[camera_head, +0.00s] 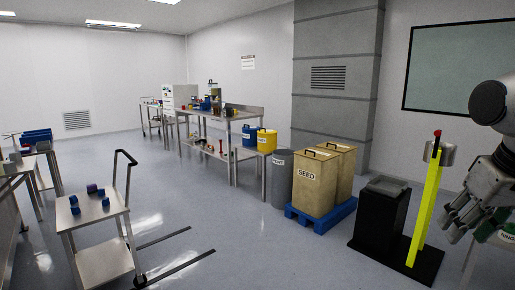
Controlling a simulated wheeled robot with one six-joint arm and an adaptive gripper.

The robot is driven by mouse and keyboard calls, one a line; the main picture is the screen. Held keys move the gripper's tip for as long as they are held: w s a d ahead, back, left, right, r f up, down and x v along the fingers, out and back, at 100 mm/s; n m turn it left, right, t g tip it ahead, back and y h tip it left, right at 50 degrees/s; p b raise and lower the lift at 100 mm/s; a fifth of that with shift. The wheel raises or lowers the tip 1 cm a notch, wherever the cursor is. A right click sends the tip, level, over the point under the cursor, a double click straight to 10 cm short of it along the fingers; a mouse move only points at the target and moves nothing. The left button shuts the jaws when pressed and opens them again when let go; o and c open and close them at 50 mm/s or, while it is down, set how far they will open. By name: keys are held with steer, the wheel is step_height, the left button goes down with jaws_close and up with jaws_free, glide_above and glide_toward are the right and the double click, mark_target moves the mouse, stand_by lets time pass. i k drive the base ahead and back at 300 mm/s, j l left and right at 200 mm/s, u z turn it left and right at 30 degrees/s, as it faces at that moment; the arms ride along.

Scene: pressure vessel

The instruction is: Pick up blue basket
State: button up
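A blue basket-like container (36,137) sits on a table at the far left, small in the view; I cannot make out its inside. My gripper (462,226) hangs at the right edge, far across the room from it. Its dark fingers point down and left, and nothing shows held in them. I cannot tell how wide they stand apart.
A steel cart (100,212) with small blue pieces stands at front left. Tan SEED bins (314,182) stand on a blue pallet (309,221). A black stand (380,215) and a yellow post (425,205) are near my gripper. The central floor is open.

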mark_target(227, 112)
steer(key=i+j+u, duration=0.3)
steer(key=i, duration=0.95)
steer(key=i+u, duration=0.3)
steer(key=i, duration=2.2)
steer(key=i+j, duration=0.1)
steer(key=i, duration=1.15)
steer(key=i+z, duration=0.1)
steer(key=i, duration=1.15)
steer(key=i+j, duration=0.15)
steer(key=i, duration=1.1)
steer(key=i+z, duration=0.15)
steer(key=i, duration=0.25)
steer(key=i+j+z, duration=0.15)
steer(key=i, duration=0.2)
